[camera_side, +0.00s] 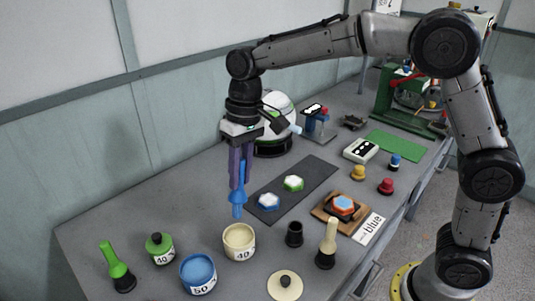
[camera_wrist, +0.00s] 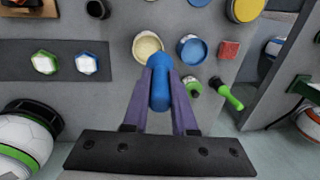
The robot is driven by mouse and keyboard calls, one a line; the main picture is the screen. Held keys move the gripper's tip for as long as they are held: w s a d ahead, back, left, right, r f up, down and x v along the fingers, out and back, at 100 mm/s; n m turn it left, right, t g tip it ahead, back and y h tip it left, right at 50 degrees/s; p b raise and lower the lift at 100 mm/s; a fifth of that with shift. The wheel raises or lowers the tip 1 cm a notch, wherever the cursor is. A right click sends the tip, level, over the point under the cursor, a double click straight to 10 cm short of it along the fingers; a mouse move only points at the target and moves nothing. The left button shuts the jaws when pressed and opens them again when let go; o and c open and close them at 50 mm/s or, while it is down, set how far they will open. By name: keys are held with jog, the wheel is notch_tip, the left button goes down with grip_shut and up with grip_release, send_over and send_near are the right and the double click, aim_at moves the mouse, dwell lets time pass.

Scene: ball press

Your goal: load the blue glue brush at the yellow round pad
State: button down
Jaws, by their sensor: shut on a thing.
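My gripper (camera_side: 239,165) is shut on the blue glue brush (camera_side: 238,198), which hangs upright, tip down, above the table. In the wrist view the brush (camera_wrist: 159,90) sits between the two purple fingers. A round pot (camera_side: 239,243) marked 40, with a pale yellow top, stands just in front of the brush's tip in the side view. It shows beyond the brush in the wrist view (camera_wrist: 147,44). The brush appears apart from it. A yellow round thing (camera_wrist: 245,8) is cut off at the wrist view's top right; I cannot tell which is the pad.
A blue pot (camera_side: 198,274) marked 50, a green jar (camera_side: 160,248) and a green brush (camera_side: 118,268) stand to the left. A black cup (camera_side: 294,234) and a cream-handled brush (camera_side: 327,243) stand to the right. A dark mat (camera_side: 312,174) with hexagonal pieces lies behind.

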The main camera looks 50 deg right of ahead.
jog(key=s+a+y, duration=0.1)
jog(key=s+a, duration=0.5)
jog(key=a, duration=0.6)
jog(key=s+a+y, duration=0.1)
jog(key=s+a, duration=0.5)
jog(key=a, duration=0.6)
notch_tip(320, 180, down, 11)
jog(key=shift+d+r, duration=0.15)
jog(key=shift+d, duration=0.15)
jog(key=shift+f, duration=0.6)
dwell(0.4)
jog(key=shift+r, duration=0.1)
notch_tip(320, 180, up, 7)
dwell(0.9)
